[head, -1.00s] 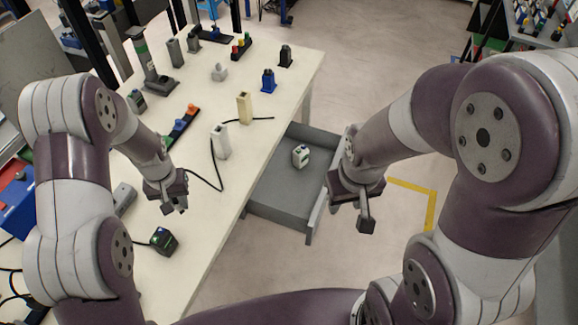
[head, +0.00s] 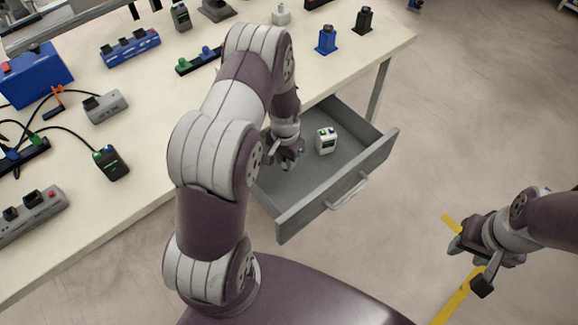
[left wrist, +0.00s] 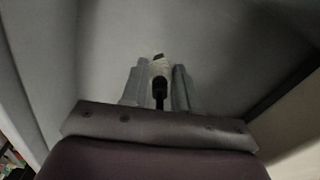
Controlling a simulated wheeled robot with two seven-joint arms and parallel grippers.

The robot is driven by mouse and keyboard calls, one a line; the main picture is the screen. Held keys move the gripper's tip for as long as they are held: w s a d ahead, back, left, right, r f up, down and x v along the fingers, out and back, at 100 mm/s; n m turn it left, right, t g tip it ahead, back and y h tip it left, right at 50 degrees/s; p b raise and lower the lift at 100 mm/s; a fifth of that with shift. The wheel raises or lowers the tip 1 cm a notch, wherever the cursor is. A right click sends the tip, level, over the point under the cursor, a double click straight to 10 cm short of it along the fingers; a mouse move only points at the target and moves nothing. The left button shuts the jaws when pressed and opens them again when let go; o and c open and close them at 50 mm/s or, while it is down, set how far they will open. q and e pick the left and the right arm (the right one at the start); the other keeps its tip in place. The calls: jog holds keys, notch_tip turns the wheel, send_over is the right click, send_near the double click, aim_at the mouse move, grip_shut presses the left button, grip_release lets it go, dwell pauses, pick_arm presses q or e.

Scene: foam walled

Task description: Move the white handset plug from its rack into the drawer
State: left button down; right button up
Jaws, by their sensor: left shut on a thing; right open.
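The grey drawer (head: 345,190) is pulled open under the table edge. My left gripper (head: 287,160) is down in the drawer's left part in the head view. My right gripper (head: 468,265) is open and empty over the floor at the right. I cannot make out the plug's rack; my left arm covers part of the table.
A small white device with a dark top (head: 326,141) stands in the drawer, right of my left gripper. A blue block (head: 326,40) and a black block (head: 363,20) stand near the table corner. Power strips, cables and a black plug (head: 111,163) lie on the table (head: 130,120).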

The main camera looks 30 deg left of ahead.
pick_arm(q)
jog(key=shift+f, duration=1.9)
jog(key=shift+f, duration=0.1)
jog(key=c, duration=0.8)
grip_release()
jog(key=shift+c, duration=0.2)
notch_tip(320, 180, up, 12)
jog(key=shift+d+f, duration=0.1)
jog(key=shift+f, duration=0.05)
jog(key=s+d+r+n, duration=0.1)
jog(key=s+d+r, duration=0.3)
jog(key=s+r, duration=0.2)
jog(key=s+d+r+n+t, duration=0.1)
jog(key=s+d+r, duration=0.3)
jog(key=s+r, duration=0.2)
jog(key=shift+s+d+r, duration=0.2)
jog(key=shift+s, duration=0.65)
